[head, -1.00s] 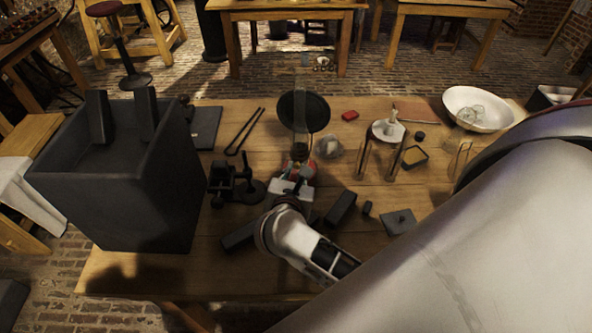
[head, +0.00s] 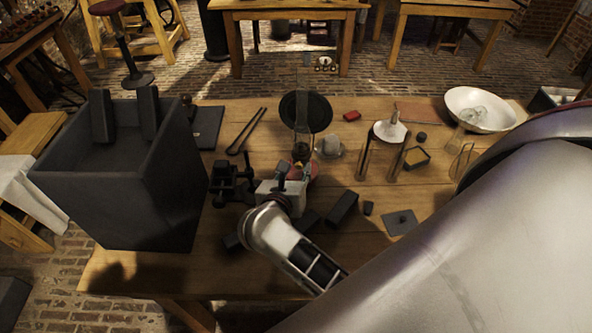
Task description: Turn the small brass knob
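An oil lamp with a glass chimney (head: 303,115) stands near the middle of the table, in front of a round black disc. Its brass burner (head: 301,152) shows low on the lamp, above a reddish base (head: 313,170). The small brass knob is too small or too hidden to make out. My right gripper (head: 294,171) is just in front of the lamp, pointing at its lower part. Its two fingers look apart, with nothing visibly held; contact with the lamp cannot be told. My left gripper is not in view.
A black clamp-like device (head: 228,182) stands close left of my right gripper. A large dark box (head: 110,195) fills the table's left end. Dark blocks (head: 342,207), a small white cup (head: 329,146) and glass jars (head: 362,160) stand to the right. A white bowl (head: 480,108) is farther right.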

